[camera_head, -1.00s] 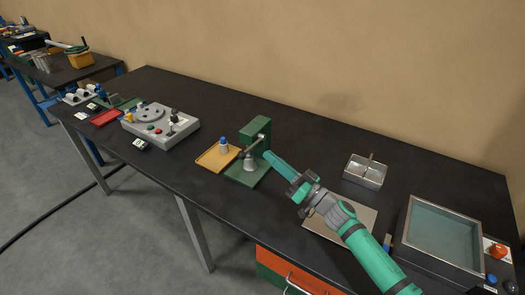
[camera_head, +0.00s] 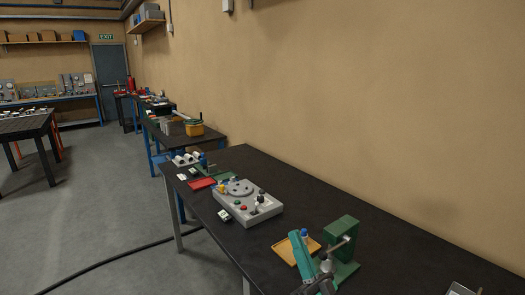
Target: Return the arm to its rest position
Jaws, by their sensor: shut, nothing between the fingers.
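Part of my own arm (camera_head: 299,262) shows at the bottom edge of the head view, right of the middle. A teal link rises from dark grey joints and overlaps the orange-yellow tray and the area in front of the green stand. I cannot make out the gripper or its fingers in this view. The rest of the arm is cut off by the bottom edge.
The green stand (camera_head: 347,238) and orange-yellow tray (camera_head: 284,253) are close to the arm on the black bench (camera_head: 390,235). A tan wall borders the bench.

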